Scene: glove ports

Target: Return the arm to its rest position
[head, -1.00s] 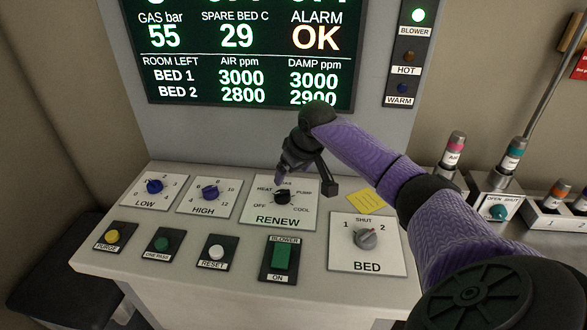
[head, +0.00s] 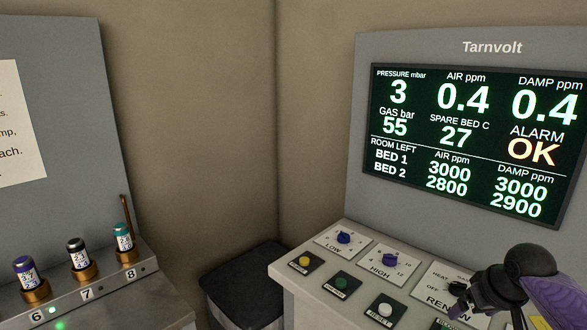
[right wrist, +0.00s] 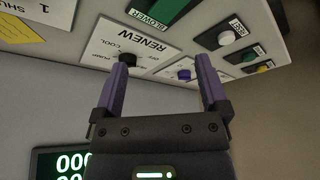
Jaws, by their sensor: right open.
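My right gripper (head: 486,308) shows at the lower right of the head view, in front of the RENEW plate (head: 437,289). Its purple arm runs out at the right edge. In the right wrist view its two purple fingers (right wrist: 163,65) are spread with nothing between them. The black RENEW knob (right wrist: 128,59) appears by the tip of the left finger there; I cannot tell whether they touch. In the head view the gripper hides that knob. My left gripper is in neither view.
The sloped console carries the LOW knob (head: 344,238), HIGH knob (head: 390,260) and several buttons, including white RESET (head: 385,310). The screen (head: 470,135) above reads ALARM OK. A rack with vials (head: 78,254) stands at left. A dark box (head: 243,285) is between.

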